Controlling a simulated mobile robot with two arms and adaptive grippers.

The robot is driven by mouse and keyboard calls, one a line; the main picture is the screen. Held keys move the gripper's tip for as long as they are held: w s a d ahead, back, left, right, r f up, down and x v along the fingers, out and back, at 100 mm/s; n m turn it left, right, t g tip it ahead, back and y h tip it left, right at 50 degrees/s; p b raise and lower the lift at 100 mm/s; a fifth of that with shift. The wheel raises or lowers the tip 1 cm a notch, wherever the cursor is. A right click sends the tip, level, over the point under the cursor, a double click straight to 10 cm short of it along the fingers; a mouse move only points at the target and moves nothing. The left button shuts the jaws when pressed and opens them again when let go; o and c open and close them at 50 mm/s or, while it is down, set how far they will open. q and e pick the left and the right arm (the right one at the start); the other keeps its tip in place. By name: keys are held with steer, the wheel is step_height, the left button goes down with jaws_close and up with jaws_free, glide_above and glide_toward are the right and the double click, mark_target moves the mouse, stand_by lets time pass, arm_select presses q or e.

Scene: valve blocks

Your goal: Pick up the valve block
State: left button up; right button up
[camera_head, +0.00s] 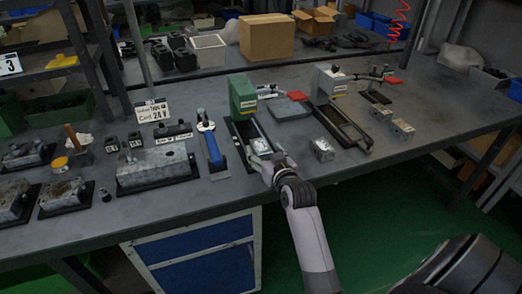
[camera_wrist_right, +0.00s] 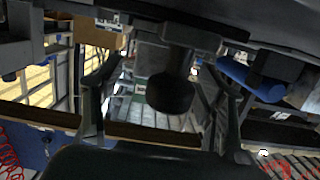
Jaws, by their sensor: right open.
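A small shiny metal valve block (camera_head: 262,146) lies in a dark tray (camera_head: 241,136) in front of a green upright block (camera_head: 243,96). My right gripper (camera_head: 265,160) is open at the near end of this tray, close to the block. The head view does not show whether its fingers touch it. In the right wrist view the spread fingers (camera_wrist_right: 163,110) show, but the dim picture does not make the block clear. A similar metal block (camera_head: 322,150) stands apart on the bench, to the right. My left gripper is not in view.
A second tray (camera_head: 342,127) and two small blocks (camera_head: 402,129) (camera_head: 381,112) lie to the right. The bench's front edge (camera_head: 175,221) is close by.

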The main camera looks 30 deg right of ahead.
steer(key=shift+x, duration=0.75)
steer(key=shift+c, duration=0.4)
steer(key=shift+r, duration=0.1)
jaws_close()
